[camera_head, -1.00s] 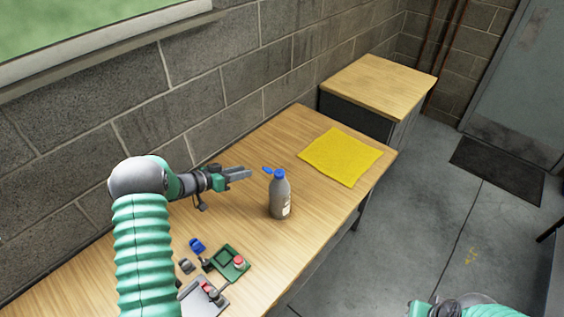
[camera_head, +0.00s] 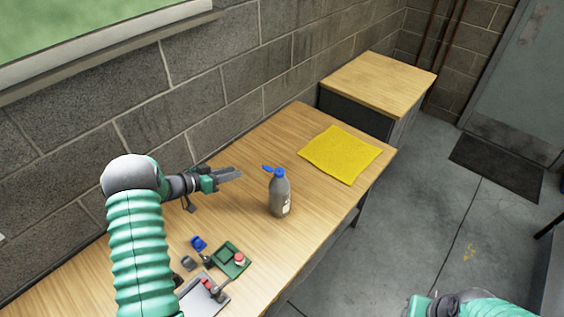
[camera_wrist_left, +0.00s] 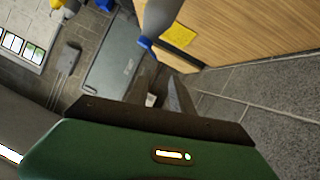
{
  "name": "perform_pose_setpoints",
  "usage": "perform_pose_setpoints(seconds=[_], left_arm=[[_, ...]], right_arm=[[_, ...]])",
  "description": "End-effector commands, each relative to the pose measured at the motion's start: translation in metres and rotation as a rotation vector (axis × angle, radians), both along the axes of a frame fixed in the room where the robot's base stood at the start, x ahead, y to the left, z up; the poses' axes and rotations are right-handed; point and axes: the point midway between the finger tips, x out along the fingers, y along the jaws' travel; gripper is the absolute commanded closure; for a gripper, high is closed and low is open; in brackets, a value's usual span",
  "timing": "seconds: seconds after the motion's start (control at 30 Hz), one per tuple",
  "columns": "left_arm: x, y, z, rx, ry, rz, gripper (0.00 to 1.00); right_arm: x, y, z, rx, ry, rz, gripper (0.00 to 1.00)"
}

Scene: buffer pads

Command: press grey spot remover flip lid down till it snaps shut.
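The grey spot remover bottle (camera_head: 280,196) stands upright on the wooden table, with a blue cap on top. Its small blue flip lid (camera_head: 267,168) stands open, sticking out to the left of the cap. My left gripper (camera_head: 239,173) is to the left of the bottle, apart from the lid and empty. In the left wrist view the bottle (camera_wrist_left: 158,15) appears upside down at the top, its blue cap (camera_wrist_left: 145,43) just beyond my fingertips (camera_wrist_left: 163,70). A narrow gap shows between the fingers. Part of my right arm shows at the bottom right; its fingers are not clear.
A yellow cloth (camera_head: 341,153) lies flat on the table right of the bottle. A blue item (camera_head: 198,243), a small grey item (camera_head: 188,263) and a green tray (camera_head: 222,269) with a red-topped piece lie nearer. The table around the bottle is clear. A block wall runs behind.

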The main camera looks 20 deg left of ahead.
Motion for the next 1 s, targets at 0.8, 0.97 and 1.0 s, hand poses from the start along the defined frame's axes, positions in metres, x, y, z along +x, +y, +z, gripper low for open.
perform_pose_setpoints(seconds=[0.8, 0.97, 1.0], left_arm=[[-0.132, 0.073, 0.057, 0.001, 0.001, 0.001, 0.73], [-0.137, 0.075, 0.06, -0.001, 0.001, -0.001, 0.73], [-0.136, 0.075, 0.061, -0.001, 0.001, -0.001, 0.73]], right_arm=[[0.0, 0.0, -0.04, 0.0, 0.0, 0.0, 0.64], [0.0, 0.0, -0.039, 0.0, 0.0, 0.0, 0.64], [0.0, 0.0, -0.039, 0.0, 0.0, 0.0, 0.64]])
